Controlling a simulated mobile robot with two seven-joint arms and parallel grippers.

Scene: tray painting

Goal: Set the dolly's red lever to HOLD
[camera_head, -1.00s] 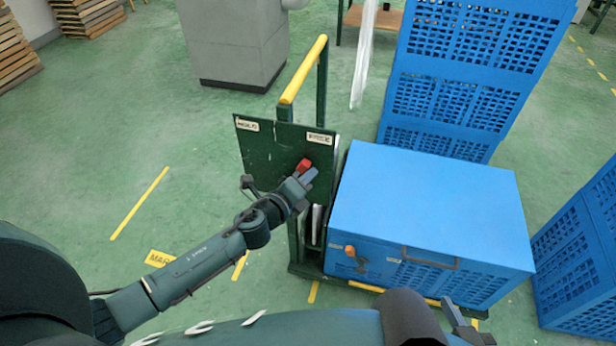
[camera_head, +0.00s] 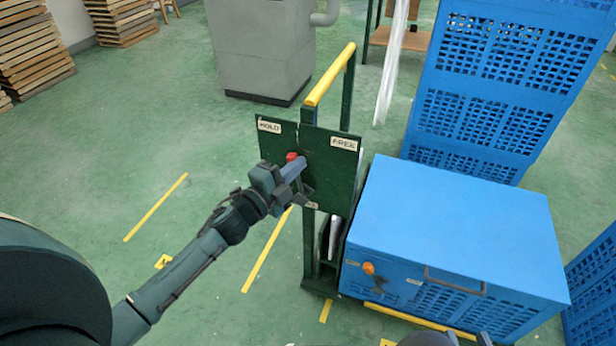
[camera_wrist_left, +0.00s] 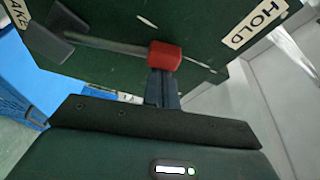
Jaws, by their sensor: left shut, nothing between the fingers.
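The lever's red knob (camera_head: 291,156) is between the labels, nearer HOLD. In the left wrist view the red knob (camera_wrist_left: 165,55) ends a grey bar (camera_wrist_left: 105,43), with the HOLD label (camera_wrist_left: 255,22) to its right. My left gripper (camera_head: 296,171) is shut and empty. Its fingertips (camera_wrist_left: 162,88) are at the knob and seem to touch it.
A yellow-topped handle (camera_head: 331,75) rises behind the panel. A blue crate (camera_head: 455,225) with an orange knob (camera_head: 369,268) stands right of the panel. Tall blue crates (camera_head: 490,70) and a grey cabinet (camera_head: 262,50) stand behind. The floor at left is open.

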